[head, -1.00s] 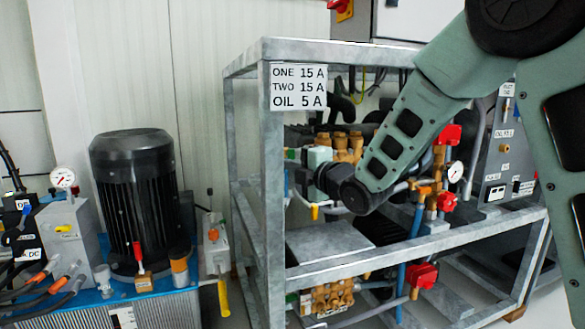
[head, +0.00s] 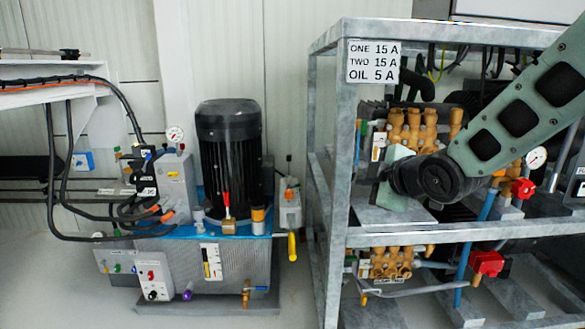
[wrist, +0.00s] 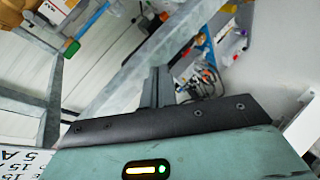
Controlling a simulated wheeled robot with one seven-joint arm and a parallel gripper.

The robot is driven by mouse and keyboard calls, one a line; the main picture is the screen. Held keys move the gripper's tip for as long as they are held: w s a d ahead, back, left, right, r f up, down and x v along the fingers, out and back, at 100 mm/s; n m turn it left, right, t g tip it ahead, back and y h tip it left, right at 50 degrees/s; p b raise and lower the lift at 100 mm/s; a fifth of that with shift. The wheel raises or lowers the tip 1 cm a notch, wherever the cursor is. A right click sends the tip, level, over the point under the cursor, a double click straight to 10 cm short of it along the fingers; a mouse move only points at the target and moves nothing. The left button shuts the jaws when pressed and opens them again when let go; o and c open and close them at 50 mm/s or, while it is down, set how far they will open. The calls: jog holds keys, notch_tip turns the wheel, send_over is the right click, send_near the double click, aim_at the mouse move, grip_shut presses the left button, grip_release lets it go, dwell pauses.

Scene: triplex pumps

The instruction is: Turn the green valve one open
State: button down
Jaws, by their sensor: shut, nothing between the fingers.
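My gripper (wrist: 158,82) shows in the wrist view as two dark fingers close together, shut and empty. In the head view its pale green hand (head: 396,168) is in front of the pump rack, left of my dark wrist joint; its fingertips cannot be made out there. A small green part (wrist: 72,48), perhaps a valve handle, is at the upper left of the wrist view, beside a blue pipe (wrist: 93,20). It is apart from the fingers. No valve marked as green valve one can be clearly identified in the head view, where my arm hides part of the rack.
The grey metal rack (head: 341,150) has posts and rails around the brass pumps (head: 412,130). A red valve handle (head: 488,263) sits low on the right. A black motor (head: 228,150) on a blue-topped tank stands left of the rack, with open floor between them.

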jog(key=s+a+f+m+g+h+p, duration=0.1)
jog(key=s+f+m+g, duration=0.25)
jog(key=s, duration=0.75)
jog(key=s+a+f+m+g+h, duration=0.1)
jog(key=s+f+m+g+h, duration=0.3)
jog(key=s, duration=0.8)
jog(key=s+a+f+m+g+y+p, duration=0.15)
jog(key=s+g, duration=0.35)
jog(key=s, duration=0.6)
notch_tip(320, 180, up, 39)
jog(key=p, duration=3.7)
jog(key=shift+s+d+f, duration=0.15)
jog(key=shift+s+d, duration=0.2)
jog(key=shift+d, duration=0.1)
